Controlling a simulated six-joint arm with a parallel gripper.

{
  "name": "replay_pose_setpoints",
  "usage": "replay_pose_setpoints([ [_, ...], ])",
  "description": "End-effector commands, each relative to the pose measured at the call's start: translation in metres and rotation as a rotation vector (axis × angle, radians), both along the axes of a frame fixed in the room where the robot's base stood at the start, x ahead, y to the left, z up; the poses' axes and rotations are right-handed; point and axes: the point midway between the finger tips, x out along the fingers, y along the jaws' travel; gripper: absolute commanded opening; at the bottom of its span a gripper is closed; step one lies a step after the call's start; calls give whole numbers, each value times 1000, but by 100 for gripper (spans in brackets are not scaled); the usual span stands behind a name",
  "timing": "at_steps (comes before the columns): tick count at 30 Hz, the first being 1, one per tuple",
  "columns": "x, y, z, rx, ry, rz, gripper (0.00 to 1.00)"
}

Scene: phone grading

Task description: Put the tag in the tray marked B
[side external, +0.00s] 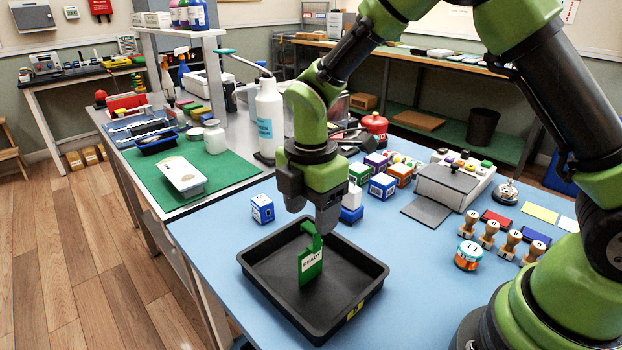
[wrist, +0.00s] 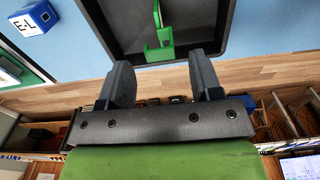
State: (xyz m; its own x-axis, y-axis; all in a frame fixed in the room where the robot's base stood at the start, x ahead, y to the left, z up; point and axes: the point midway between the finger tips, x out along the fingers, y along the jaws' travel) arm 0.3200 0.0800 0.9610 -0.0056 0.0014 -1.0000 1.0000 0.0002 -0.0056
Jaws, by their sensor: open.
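The green tag (side external: 312,267), with a white label reading READY, is inside the black tray (side external: 257,283). It looks upright, with its hooked top just below my gripper (side external: 309,217); I cannot tell whether its lower edge touches the tray floor. The tray has a small yellow label (side external: 355,310) on its front right edge, and its mark is too small to read surely. In the wrist view, the jaws of my gripper (wrist: 160,62) are spread wide and empty, with the tag (wrist: 158,50) beyond the fingertips and between them in the picture.
A white and blue block (side external: 262,209) stands behind the tray. An orange-labelled jar (side external: 468,256) and several stamps (side external: 509,243) are to the right. The blue table between tray and jar is clear.

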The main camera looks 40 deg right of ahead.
Motion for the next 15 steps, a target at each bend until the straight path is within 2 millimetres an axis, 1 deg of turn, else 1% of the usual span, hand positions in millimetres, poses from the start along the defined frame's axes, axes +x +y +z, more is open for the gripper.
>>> replay_pose_setpoints([
  [1, 1, 0, 13, 2, -8, -1, 59],
  [6, 1, 0, 45, 1, -6, -1, 59],
  [10, 1, 0, 59, 1, -2, -1, 59],
  [15, 0, 0, 66, 0, 0, 0, 59],
])
